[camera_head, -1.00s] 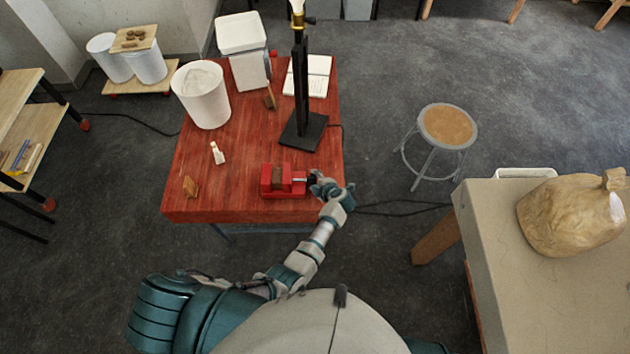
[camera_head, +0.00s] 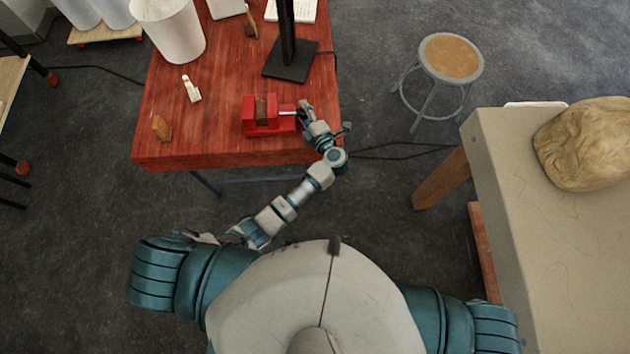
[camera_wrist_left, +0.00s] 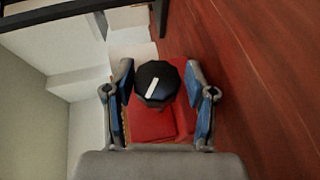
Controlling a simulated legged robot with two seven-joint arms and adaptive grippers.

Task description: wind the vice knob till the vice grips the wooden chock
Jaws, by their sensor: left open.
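The red vice (camera_head: 262,124) sits near the front edge of the red table, with its screw side facing right. The wooden chock (camera_head: 260,108) stands between its jaws; I cannot tell whether both jaws touch it. The black vice knob (camera_wrist_left: 157,84) with a white mark shows in the left wrist view, between the two fingers of my left gripper (camera_wrist_left: 162,92). The fingers are open, one on each side of the knob, with small gaps. In the head view my left gripper (camera_head: 306,114) is at the vice's right end and hides the knob. My right gripper is not in view.
The lamp stand's black base (camera_head: 290,60) is behind the vice. A white bucket (camera_head: 168,30), a small white item (camera_head: 191,89) and a small wooden piece (camera_head: 162,128) are on the red table (camera_head: 215,130). A stool (camera_head: 449,58) and a beige table (camera_head: 530,220) are to the right.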

